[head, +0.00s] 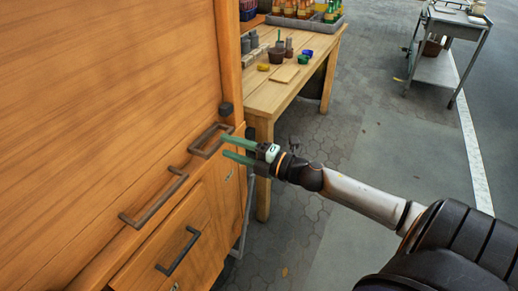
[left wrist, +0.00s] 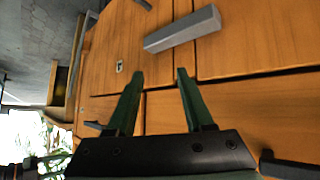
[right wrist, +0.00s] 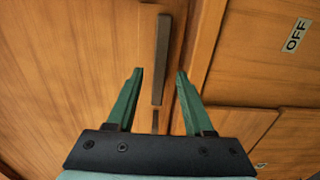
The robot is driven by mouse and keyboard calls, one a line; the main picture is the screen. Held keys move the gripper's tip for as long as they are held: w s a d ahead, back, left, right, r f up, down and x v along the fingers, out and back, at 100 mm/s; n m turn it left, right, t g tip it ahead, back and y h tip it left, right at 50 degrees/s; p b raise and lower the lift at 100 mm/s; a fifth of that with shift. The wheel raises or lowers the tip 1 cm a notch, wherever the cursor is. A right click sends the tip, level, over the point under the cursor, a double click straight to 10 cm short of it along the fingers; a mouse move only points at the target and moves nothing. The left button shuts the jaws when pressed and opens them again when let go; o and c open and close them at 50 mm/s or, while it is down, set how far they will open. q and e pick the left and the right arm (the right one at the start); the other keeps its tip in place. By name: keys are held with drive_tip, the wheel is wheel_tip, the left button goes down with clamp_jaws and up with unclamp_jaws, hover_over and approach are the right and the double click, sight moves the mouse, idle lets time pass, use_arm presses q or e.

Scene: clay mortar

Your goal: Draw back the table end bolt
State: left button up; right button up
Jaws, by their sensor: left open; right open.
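A wooden cabinet (head: 110,90) fills the left of the head view. A dark bar fitting (head: 210,140) is on its front near the work table, and a small dark block (head: 226,109) sits above it at the edge. I cannot tell for sure which is the bolt. My right gripper (head: 225,146) is open and empty, its green fingertips beside the bar fitting. In the right wrist view a dark upright bar (right wrist: 162,60) appears between the open fingers (right wrist: 159,75); contact cannot be told. My left gripper (left wrist: 158,75) is open before the cabinet's lower fronts.
A longer handle (head: 153,200) and a drawer handle (head: 178,252) stick out from the cabinet. A grey handle (left wrist: 183,30) is close above the left fingers. The work table (head: 278,95) holds bottles and small pots. A grey trolley (head: 440,70) stands on open paving.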

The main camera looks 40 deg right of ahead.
use_arm(q)
drive_tip(key=shift+s+f, duration=0.1)
drive_tip(key=shift+s, duration=0.05)
use_arm(e)
drive_tip(key=v, duration=0.8)
drive_tip(key=shift+s, duration=0.3)
drive_tip(key=shift+d, duration=0.1)
